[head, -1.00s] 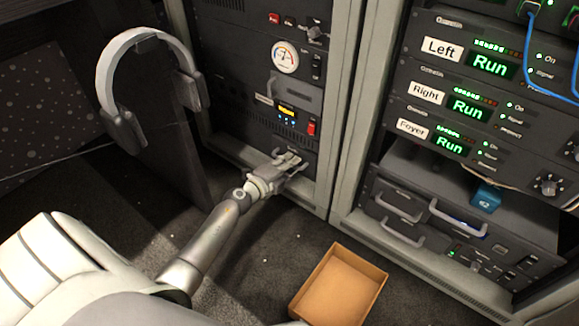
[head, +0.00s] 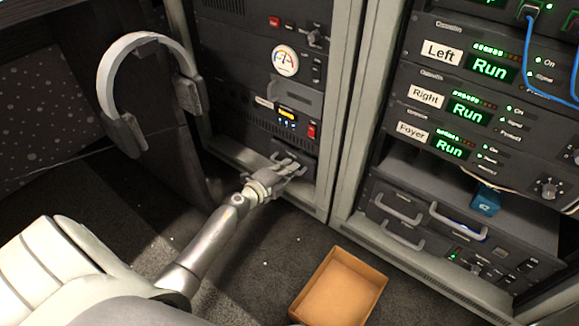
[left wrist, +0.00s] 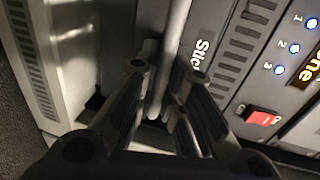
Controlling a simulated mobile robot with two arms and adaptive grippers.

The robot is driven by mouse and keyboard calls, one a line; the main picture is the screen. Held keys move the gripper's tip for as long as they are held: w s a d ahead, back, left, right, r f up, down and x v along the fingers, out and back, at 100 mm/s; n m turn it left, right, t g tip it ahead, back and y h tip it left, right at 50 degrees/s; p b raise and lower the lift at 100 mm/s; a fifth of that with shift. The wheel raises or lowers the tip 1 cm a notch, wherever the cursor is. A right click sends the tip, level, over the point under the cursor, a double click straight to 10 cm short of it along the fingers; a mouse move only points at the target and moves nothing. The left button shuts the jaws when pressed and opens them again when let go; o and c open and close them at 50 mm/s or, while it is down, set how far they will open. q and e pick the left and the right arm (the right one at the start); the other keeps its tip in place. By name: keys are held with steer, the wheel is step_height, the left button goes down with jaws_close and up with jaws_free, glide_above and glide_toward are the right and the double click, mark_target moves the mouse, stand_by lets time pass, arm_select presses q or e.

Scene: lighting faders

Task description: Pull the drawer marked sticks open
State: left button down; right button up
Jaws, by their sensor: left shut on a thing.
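The drawer marked sticks (head: 308,159) is the dark panel at the bottom of the left rack in the head view. Its partly hidden white label, "Stic...", shows in the left wrist view (left wrist: 199,53). Its pale bar handle (left wrist: 173,45) runs between the fingers of my left gripper (left wrist: 168,72). The left gripper (head: 289,167) is shut on this handle at the drawer front. The fingers cover part of the handle and front, and I cannot tell whether the drawer stands out from the rack. My right gripper is not in view.
An open cardboard box (head: 378,281) stands on the floor in front of the racks. Headphones (head: 107,75) hang to the left of my arm. The right rack (head: 345,190) has other drawers with handles (head: 398,208). A red switch (left wrist: 262,117) lies near the gripper.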

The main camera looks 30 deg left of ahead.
arm_select(q)
steer(key=f+v, duration=0.2)
steer(key=v, duration=0.8)
steer(key=s+f+p+v, duration=0.1)
steer(key=f+v, duration=0.1)
steer(key=v, duration=0.9)
steer(key=shift+s+a+f, duration=0.15)
steer(key=shift+s+a, duration=0.05)
steer(key=shift+s, duration=0.1)
steer(key=c, duration=1.8)
jaws_free()
steer(key=v, duration=1.2)
